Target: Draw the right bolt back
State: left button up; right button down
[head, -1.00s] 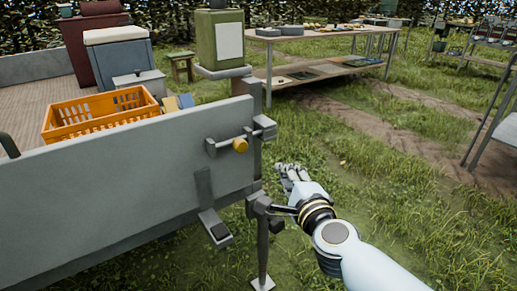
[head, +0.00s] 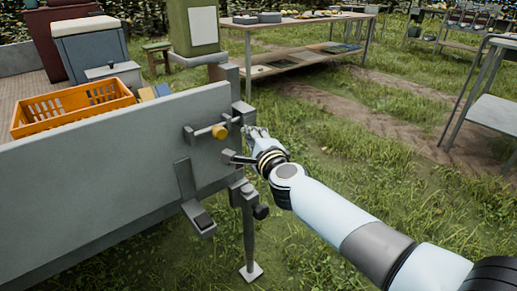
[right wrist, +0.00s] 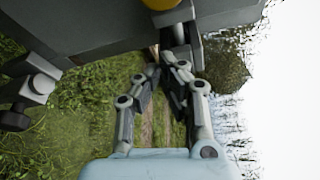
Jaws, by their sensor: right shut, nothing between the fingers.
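In the right wrist view the knob (right wrist: 161,4) shows at the top edge, cut off. My right gripper (head: 252,131) is just right of the bolt, close to the corner post. In the right wrist view the right gripper (right wrist: 168,70) has its fingertips together below the knob and the bracket. I cannot tell whether the fingertips touch the bracket. It holds nothing. My left gripper is not in view.
The corner post (head: 242,115) stands at the board's end, with a support leg (head: 249,230) below it. An orange crate (head: 75,108) is on the trailer bed. Open grass (head: 370,170) lies to the right, with a table (head: 300,35) behind.

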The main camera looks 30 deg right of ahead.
jog(key=a, duration=0.2)
jog(key=a+r, duration=0.1)
jog(key=shift+a+p, duration=0.35)
jog(key=shift+p, duration=0.05)
jog(key=shift+a, duration=0.15)
jog(key=a, duration=0.4)
jog(key=shift+s+a, duration=0.15)
jog(key=shift+a, duration=0.05)
